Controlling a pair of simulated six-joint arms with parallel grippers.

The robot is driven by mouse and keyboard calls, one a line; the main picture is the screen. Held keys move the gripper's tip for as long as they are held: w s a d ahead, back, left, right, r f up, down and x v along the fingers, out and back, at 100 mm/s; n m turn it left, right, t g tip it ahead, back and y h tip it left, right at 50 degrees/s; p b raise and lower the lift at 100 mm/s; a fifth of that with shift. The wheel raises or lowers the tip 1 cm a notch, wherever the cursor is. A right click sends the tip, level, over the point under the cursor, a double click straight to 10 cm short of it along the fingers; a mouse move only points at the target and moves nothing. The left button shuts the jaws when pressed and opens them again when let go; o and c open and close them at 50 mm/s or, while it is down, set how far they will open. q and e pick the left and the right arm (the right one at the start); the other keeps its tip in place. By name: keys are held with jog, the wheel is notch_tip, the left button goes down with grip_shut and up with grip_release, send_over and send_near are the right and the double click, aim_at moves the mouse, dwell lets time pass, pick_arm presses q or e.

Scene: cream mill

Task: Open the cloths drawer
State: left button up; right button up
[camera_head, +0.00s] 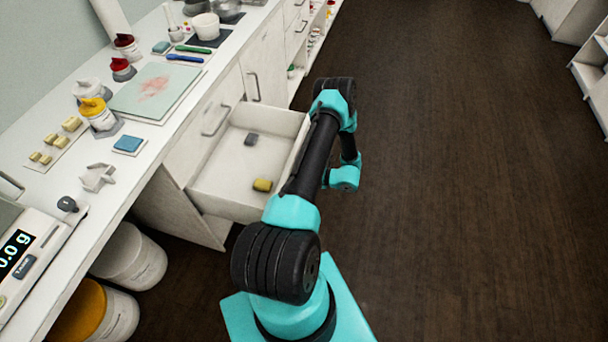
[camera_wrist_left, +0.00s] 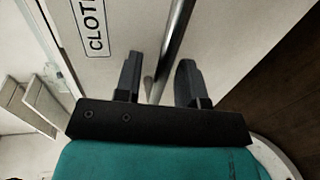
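In the head view a white drawer (camera_head: 217,181) stands pulled out from the counter. A small grey block (camera_head: 251,139) and a yellow one (camera_head: 262,185) lie in it. My arm crosses over its front and hides most of that front and the gripper. In the left wrist view a white front with a label reading "CLOT" (camera_wrist_left: 93,25) is close, probably this drawer's. Its bar handle (camera_wrist_left: 175,35) runs between the two fingers of my left gripper (camera_wrist_left: 159,80). The fingers are apart, with gaps beside the bar. My right gripper is in neither view.
The counter (camera_head: 150,140) holds a board (camera_head: 155,90), jars and a scale (camera_head: 25,255). Closed cabinet fronts (camera_head: 262,65) continue beyond the drawer. Two tubs (camera_head: 130,257) (camera_head: 95,312) stand under the counter. The dark floor (camera_head: 450,150) to the right is clear.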

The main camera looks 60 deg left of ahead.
pick_arm(q)
jog(key=v, duration=1.7)
jog(key=shift+w+d, duration=0.15)
jog(key=w+d+m+t+h, duration=0.2)
jog(key=w+d+m+t, duration=0.25)
jog(key=m+t, duration=0.6)
jog(key=w+d+m+t+h, duration=0.35)
jog(key=d+m+t, duration=0.25)
jog(key=m, duration=0.9)
jog(key=s+d+r+m+g+h, duration=0.2)
jog(key=s+d+m+h, duration=0.2)
jog(key=d+m, duration=0.4)
jog(key=s+d+r+m+g+h, duration=0.2)
jog(key=s+d+m+h, duration=0.3)
jog(key=m, duration=0.5)
jog(key=s+d+r, duration=0.1)
jog(key=s+d, duration=0.1)
jog(key=d, duration=0.1)
jog(key=shift+s+d+r, duration=0.2)
jog(key=shift+s, duration=0.1)
